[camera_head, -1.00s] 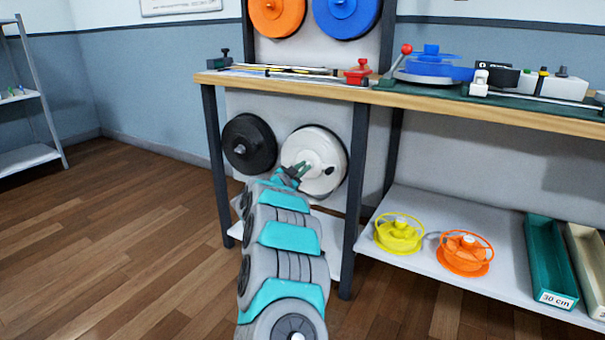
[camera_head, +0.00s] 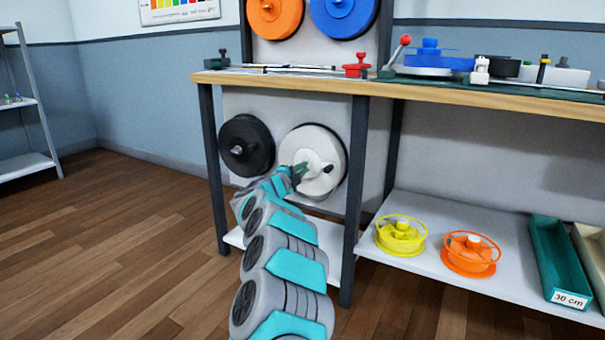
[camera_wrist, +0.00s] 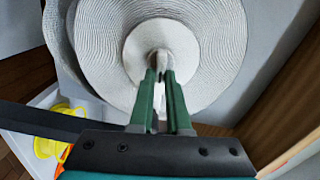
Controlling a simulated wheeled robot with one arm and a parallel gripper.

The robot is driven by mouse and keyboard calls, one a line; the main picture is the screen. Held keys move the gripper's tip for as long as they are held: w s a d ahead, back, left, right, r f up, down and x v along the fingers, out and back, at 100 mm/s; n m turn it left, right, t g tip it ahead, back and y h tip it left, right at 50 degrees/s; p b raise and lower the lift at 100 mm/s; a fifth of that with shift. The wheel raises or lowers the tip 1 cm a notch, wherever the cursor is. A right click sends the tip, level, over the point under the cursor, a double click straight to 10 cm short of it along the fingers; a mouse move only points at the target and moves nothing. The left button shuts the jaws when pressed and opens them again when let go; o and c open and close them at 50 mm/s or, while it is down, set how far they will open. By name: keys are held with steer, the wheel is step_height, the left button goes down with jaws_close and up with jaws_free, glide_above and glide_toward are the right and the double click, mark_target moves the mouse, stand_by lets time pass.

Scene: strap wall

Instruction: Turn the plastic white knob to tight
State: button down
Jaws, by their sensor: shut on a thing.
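The white reel (camera_head: 325,142) hangs on the lower wall panel under the bench, right of a black reel. In the wrist view the white reel (camera_wrist: 110,40) fills the upper middle, with a pale round hub and the small white knob (camera_wrist: 160,57) at its centre. My gripper (camera_head: 301,171) is at the reel's hub in the head view. In the wrist view its two green fingers (camera_wrist: 160,76) are closed on the knob from both sides. The fingertips hide part of the knob.
The black reel (camera_head: 238,133) is close on the left. A bench leg (camera_head: 352,215) stands close on the right, and the wooden benchtop (camera_head: 290,82) is above. A yellow reel (camera_head: 400,249) and an orange reel (camera_head: 469,267) lie on the lower shelf. Floor at left is clear.

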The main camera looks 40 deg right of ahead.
steer(key=shift+f+m, duration=0.2)
steer(key=shift+m, duration=0.7)
steer(key=c, duration=0.9)
jaws_free()
steer(key=shift+v, duration=3.9)
steer(key=shift+r, duration=0.1)
